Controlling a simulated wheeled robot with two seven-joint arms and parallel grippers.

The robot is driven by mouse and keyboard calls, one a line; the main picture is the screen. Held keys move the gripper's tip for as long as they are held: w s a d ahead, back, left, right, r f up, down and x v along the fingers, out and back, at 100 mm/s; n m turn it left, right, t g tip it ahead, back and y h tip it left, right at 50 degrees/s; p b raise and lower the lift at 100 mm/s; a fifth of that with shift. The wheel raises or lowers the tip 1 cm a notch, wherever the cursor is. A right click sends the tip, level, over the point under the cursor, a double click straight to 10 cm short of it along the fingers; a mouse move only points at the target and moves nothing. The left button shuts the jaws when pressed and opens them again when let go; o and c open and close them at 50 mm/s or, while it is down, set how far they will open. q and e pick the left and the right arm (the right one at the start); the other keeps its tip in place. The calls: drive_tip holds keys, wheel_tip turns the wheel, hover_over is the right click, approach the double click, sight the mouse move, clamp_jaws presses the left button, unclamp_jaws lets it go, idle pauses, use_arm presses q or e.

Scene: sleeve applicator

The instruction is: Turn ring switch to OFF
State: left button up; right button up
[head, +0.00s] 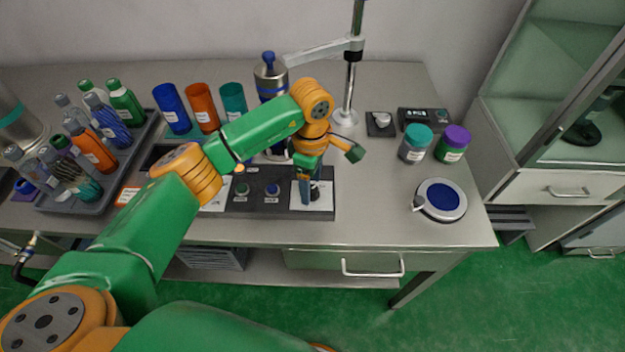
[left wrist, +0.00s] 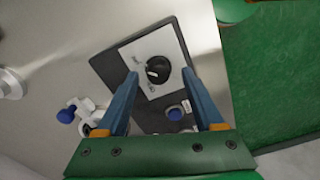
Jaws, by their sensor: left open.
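The ring switch is a round black knob (left wrist: 158,70) with a light pointer mark, on a white plate (left wrist: 172,42) with small lettering too blurred to read. The plate sits at the right end of the dark control panel (head: 262,207). In the head view the knob is mostly hidden behind my left gripper (head: 306,191). My left gripper also shows in the left wrist view (left wrist: 160,73), with two blue fingers spread apart, one on each side of the knob in the picture. Nothing is held between them. I cannot tell whether the fingers touch the plate. My right gripper is not in view.
The panel also has a green button (head: 241,189) and a blue button (head: 272,189). A metal stand (head: 350,75), a steel bottle (head: 270,78), coloured cups and a bottle tray (head: 125,165) stand around. A round blue-topped device (head: 440,198) lies right, with clear tabletop between.

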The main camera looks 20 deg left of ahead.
use_arm(q)
drive_tip(key=shift+w+f, duration=0.2)
drive_tip(key=shift+f, duration=0.55)
drive_tip(key=shift+s, duration=0.1)
drive_tip(key=c, duration=0.3)
clamp_jaws()
